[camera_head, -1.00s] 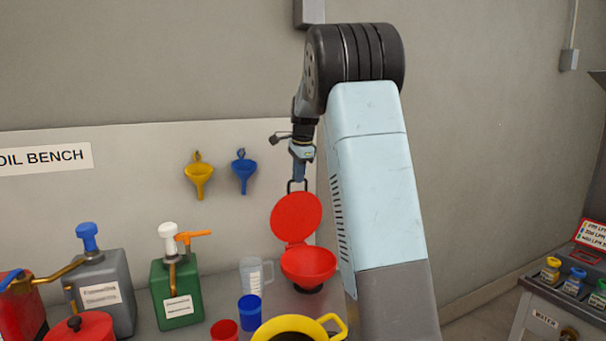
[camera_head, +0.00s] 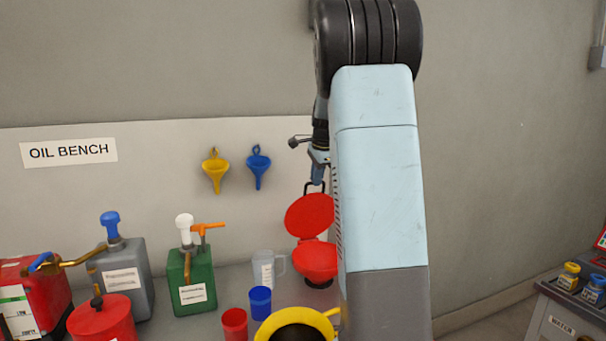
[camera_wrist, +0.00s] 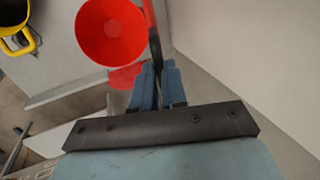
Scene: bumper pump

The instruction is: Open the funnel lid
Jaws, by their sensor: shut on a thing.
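The red funnel (camera_head: 317,262) stands on the bench, partly behind my arm. Its red lid (camera_head: 310,214) is raised, standing up at the back of the funnel with a dark wire handle at its top. My gripper (camera_head: 315,180) is at that handle, shut on it, above the lid. In the wrist view the funnel's open round mouth (camera_wrist: 111,31) shows at the upper left, and the lid is seen nearly edge-on (camera_wrist: 153,35) beside it. My gripper's blue fingers (camera_wrist: 157,75) point toward the lid there.
A yellow-rimmed container (camera_head: 296,328), a blue cup (camera_head: 260,301), a red cup (camera_head: 234,323) and a clear jug (camera_head: 267,268) stand left of the funnel. A green pump can (camera_head: 192,285) is farther left. Two small funnels hang on the back panel.

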